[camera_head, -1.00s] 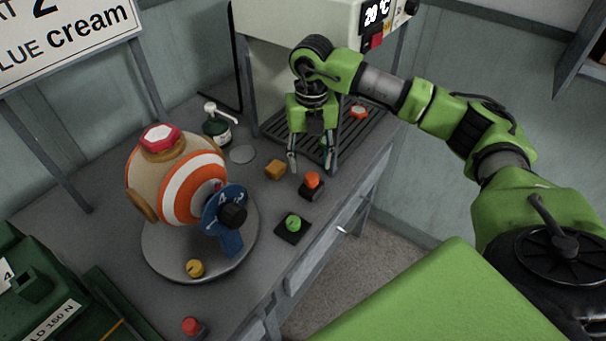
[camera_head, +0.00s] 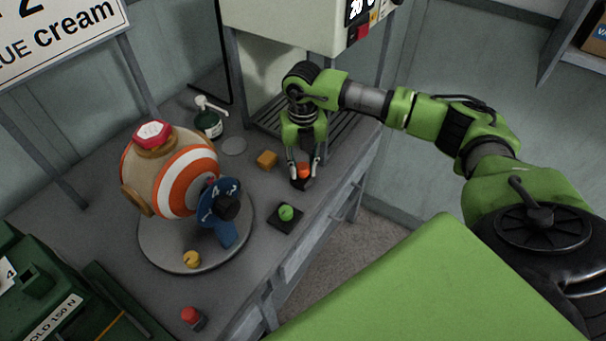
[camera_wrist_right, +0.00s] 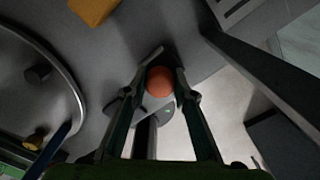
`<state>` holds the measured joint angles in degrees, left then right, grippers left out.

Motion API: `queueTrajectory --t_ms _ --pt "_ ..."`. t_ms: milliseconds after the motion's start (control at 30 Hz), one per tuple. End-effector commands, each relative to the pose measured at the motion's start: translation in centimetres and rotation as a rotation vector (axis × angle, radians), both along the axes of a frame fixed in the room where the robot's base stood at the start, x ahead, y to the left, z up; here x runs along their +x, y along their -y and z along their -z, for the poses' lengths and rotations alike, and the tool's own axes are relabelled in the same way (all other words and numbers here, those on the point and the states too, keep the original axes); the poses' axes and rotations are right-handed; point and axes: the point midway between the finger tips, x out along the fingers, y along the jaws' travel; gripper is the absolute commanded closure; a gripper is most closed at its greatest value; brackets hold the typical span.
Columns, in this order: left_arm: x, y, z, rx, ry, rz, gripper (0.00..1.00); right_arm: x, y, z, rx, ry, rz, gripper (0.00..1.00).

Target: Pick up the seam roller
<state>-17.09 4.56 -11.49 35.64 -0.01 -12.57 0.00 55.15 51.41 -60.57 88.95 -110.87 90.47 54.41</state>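A small dark object with a round orange top (camera_head: 304,171) stands on the grey bench top; it may be the seam roller, but its shape is largely covered. My right gripper (camera_head: 304,177) is down around it, one finger on each side. In the right wrist view the orange top (camera_wrist_right: 160,82) lies between the two fingers (camera_wrist_right: 162,84), with narrow gaps seeming to show beside it. The gripper looks open, and the object seems to rest on the bench. My left gripper is not in view.
A yellow-orange block (camera_head: 267,159) lies just left of the gripper. A green knob on a black plate (camera_head: 286,214) is in front. A striped ball device (camera_head: 181,185) stands on a round plate left. A machine (camera_head: 285,25) with a slatted rack stands behind.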

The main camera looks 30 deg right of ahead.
Motion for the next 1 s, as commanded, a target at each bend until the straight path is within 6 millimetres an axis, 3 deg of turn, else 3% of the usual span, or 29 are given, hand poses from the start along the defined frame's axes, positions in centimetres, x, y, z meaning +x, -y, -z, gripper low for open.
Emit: queueTrajectory --t_ms 367,600,867,1000 --pt "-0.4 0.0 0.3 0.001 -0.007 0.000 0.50 0.1 0.0 -0.4 0.001 0.004 0.000 1.00" --pt "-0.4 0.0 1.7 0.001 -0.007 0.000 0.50 0.2 0.0 -3.1 0.001 0.008 -0.001 1.00" --pt "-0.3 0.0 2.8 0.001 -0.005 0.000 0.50 -4.8 -0.6 -8.9 -0.002 0.008 -0.003 1.00" --pt "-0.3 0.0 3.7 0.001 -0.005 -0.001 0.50 -8.3 -1.0 -10.3 -0.003 0.004 -0.002 1.00"
